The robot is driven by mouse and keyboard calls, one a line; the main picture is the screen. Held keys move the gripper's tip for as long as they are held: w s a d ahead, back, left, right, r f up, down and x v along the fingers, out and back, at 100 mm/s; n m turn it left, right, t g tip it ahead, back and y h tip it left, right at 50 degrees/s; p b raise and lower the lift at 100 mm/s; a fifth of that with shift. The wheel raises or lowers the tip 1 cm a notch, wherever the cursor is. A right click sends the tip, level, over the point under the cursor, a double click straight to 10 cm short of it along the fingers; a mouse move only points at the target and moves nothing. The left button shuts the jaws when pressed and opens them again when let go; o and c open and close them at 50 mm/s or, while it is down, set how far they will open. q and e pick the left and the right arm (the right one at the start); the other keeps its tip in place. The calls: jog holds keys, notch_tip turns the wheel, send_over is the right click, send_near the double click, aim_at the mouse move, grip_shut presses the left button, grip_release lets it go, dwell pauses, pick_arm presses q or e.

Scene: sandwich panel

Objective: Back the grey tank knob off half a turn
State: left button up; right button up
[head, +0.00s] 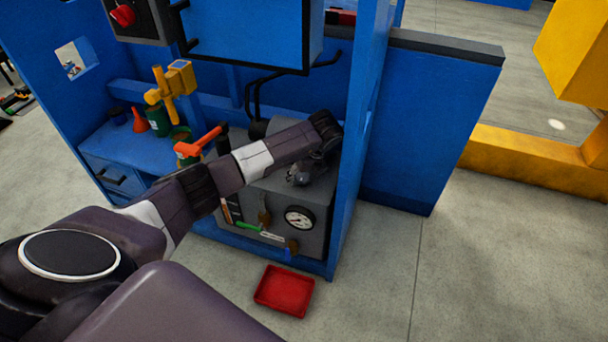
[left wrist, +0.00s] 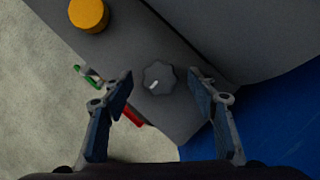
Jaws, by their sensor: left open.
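The grey tank knob (left wrist: 158,77) is a dark lobed dial with a white pointer mark, on top of the grey tank (left wrist: 180,125). The mark points to the lower left in the left wrist view. My left gripper (left wrist: 161,76) is open, with one finger on each side of the knob in that view and a visible gap to both. In the head view my left gripper (head: 304,174) is over the top of the tank (head: 258,205), and it and the arm hide the knob. My right gripper is not in view.
A blue frame post (head: 358,140) stands close right of the gripper. The tank front carries a gauge (head: 299,218) and small coloured levers. A yellow round cap (left wrist: 88,14) is on the tank. A red tray (head: 284,290) lies on the floor.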

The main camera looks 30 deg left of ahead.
aim_at(304, 179)
pick_arm(q)
notch_tip(304, 179, up, 10)
dwell(0.6)
jog(key=shift+s, duration=0.1)
dwell(0.3)
